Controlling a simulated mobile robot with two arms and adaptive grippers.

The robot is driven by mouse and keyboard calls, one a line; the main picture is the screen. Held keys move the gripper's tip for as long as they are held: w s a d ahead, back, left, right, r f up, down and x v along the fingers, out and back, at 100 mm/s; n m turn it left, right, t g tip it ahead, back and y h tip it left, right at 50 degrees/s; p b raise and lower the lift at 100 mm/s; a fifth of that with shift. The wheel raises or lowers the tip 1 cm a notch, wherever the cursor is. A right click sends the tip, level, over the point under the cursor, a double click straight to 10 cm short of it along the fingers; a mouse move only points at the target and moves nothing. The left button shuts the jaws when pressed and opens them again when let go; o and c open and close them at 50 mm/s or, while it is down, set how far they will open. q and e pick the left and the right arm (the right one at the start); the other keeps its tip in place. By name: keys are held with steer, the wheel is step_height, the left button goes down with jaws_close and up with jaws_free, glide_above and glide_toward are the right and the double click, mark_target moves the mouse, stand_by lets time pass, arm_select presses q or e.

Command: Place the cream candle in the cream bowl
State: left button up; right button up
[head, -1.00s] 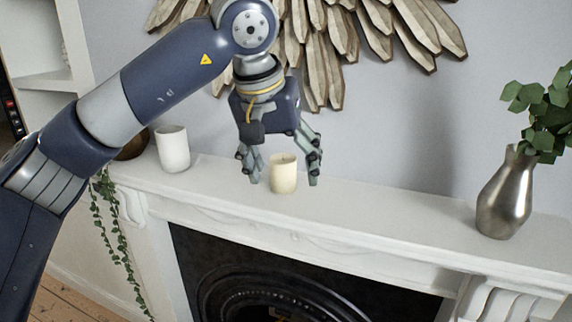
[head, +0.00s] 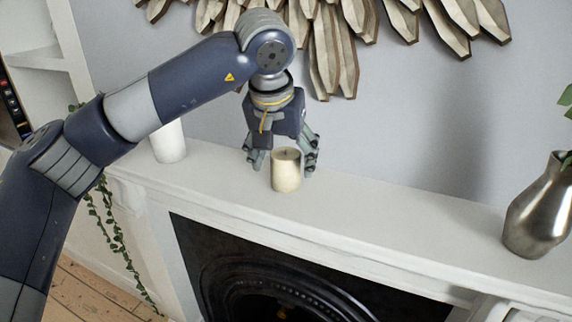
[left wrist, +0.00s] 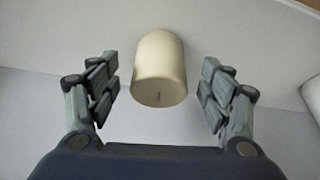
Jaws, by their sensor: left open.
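The cream candle (head: 286,172) stands upright on the white mantel shelf. My left gripper (head: 283,164) is open and points down just behind it, with a finger to either side. In the left wrist view the candle (left wrist: 159,72) lies ahead, between and partly beyond the open fingertips of my left gripper (left wrist: 160,88), with gaps on both sides. Nothing is held. No cream bowl is visible in these frames. My right gripper is out of view.
A white cup-like vessel (head: 168,142) stands left on the mantel (head: 400,217), partly behind my left arm. A metal vase (head: 537,210) with leaves stands far right. The mantel between candle and vase is clear. A wooden wall ornament (head: 335,45) hangs above; a dark fireplace (head: 250,275) opens below.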

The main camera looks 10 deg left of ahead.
mark_target(286, 167)
arm_select(q)
steer(key=p+x, duration=0.1)
steer(key=x, duration=0.2)
steer(key=shift+w+f, duration=0.2)
steer(key=shift+f, duration=0.05)
steer(key=c, duration=1.3)
steer(key=shift+c, duration=0.5)
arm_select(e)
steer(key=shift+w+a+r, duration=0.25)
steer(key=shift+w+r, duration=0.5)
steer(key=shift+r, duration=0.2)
arm_select(q)
steer(key=shift+r, duration=0.15)
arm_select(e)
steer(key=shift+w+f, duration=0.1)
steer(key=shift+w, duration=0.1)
